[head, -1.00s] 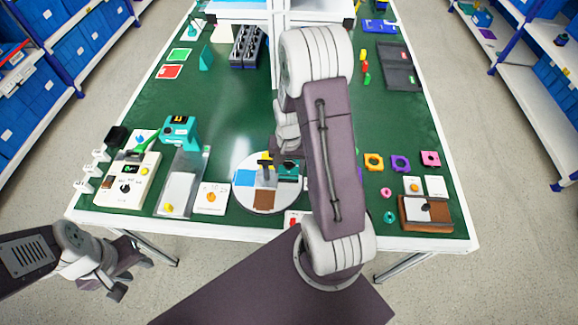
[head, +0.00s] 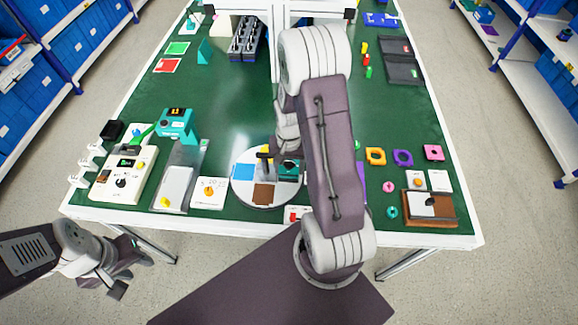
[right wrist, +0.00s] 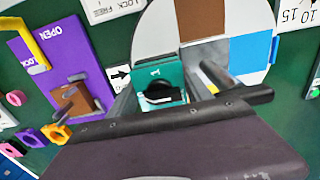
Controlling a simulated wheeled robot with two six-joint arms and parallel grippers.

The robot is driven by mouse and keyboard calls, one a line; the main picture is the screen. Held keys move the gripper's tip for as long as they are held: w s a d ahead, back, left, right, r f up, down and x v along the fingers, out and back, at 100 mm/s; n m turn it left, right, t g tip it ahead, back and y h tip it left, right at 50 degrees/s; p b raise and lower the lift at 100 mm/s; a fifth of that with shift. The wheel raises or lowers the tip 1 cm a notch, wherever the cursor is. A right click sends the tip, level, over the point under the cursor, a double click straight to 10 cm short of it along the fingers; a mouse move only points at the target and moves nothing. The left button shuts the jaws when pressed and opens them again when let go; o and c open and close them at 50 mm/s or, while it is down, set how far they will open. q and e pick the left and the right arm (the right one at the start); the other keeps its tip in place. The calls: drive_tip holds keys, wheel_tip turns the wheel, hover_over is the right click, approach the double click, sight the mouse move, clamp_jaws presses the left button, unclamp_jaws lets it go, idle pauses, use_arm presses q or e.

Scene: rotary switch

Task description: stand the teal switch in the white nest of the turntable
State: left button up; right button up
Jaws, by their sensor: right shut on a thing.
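The teal switch (right wrist: 158,88) has a black knob on its face and sits between the fingers of my right gripper (right wrist: 165,85). In the head view the switch (head: 289,168) is at the right part of the round turntable (head: 268,203), partly hidden by my right arm. In the right wrist view the turntable (right wrist: 192,20) shows brown, blue and white areas. My right gripper is shut on the switch. I cannot tell whether the switch touches the turntable or which nest lies under it. My left gripper (head: 132,276) is open and empty, off the table's front left.
A purple plate (right wrist: 72,60) marked OPEN and LOCK is beside the switch in the right wrist view. A white control box (head: 125,180) and a teal device (head: 176,123) stand left. A brown box (head: 430,208) is at right. The table's middle (head: 235,110) is clear.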

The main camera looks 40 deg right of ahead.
drive_tip(key=o, duration=1.2)
drive_tip(key=shift+c, duration=0.2)
drive_tip(key=shift+o, duration=0.9)
drive_tip(key=shift+s+d, duration=0.1)
drive_tip(key=shift+d, duration=0.05)
drive_tip(key=shift+r, duration=0.35)
wheel_tip(320, 180, up, 8)
drive_tip(key=shift+r+p, duration=0.25)
drive_tip(key=shift+p, duration=0.25)
